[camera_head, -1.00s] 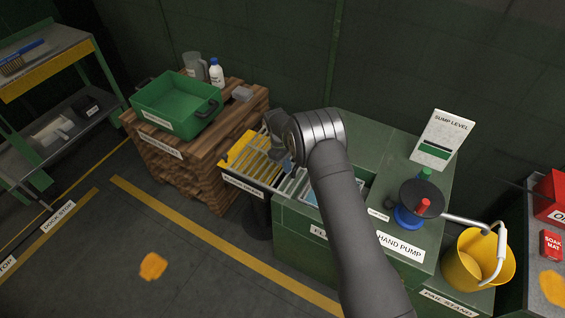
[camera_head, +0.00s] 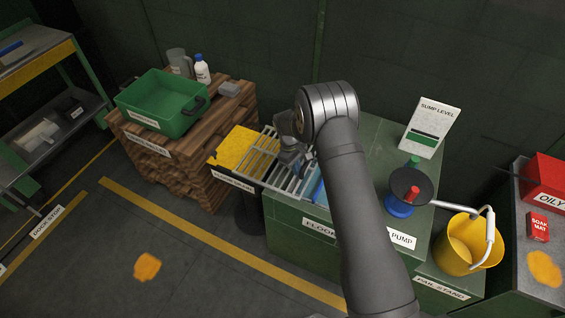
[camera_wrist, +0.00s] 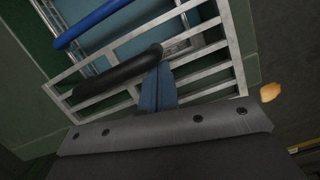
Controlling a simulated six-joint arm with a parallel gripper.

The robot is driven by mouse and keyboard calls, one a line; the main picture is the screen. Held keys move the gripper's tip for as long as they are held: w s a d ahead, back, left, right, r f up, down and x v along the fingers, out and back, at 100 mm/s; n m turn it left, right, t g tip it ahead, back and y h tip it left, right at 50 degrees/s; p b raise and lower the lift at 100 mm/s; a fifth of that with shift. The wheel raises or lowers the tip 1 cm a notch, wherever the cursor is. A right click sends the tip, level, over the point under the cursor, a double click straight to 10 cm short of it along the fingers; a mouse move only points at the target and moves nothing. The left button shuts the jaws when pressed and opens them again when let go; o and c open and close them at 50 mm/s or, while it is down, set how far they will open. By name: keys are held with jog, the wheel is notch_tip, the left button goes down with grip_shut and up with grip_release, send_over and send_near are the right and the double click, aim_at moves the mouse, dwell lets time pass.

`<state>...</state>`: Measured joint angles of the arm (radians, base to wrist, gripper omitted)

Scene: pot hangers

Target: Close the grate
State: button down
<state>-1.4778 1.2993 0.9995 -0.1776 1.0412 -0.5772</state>
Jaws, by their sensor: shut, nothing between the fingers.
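The grate (camera_head: 270,170) is a frame of pale metal bars. It lies over the middle of a long opening, between a yellow section at the left and a blue section at the right. In the wrist view the grate (camera_wrist: 205,50) has a dark bar-shaped handle (camera_wrist: 115,73) across it. My gripper (camera_head: 290,168) is over the grate; the arm hides part of its right side. In the wrist view the blue fingers of my gripper (camera_wrist: 157,72) are together and empty, right beside the handle. I cannot tell whether they touch it.
The yellow section (camera_head: 236,150) is bare at the left. A blue strip (camera_head: 319,192) shows at the right. A hand pump (camera_head: 408,190), sump level sign (camera_head: 431,128) and yellow pail (camera_head: 465,245) stand right. A green bin (camera_head: 163,103) sits on stacked wood at left.

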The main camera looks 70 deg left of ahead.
jog(key=w+d, duration=1.3)
jog(key=shift+w+d, duration=0.15)
jog(key=shift+w, duration=0.1)
jog(key=s+a+r, duration=0.4)
jog(key=a+r, duration=0.1)
jog(key=r, duration=0.4)
jog(key=shift+a+r, duration=0.35)
jog(key=shift+r, duration=0.05)
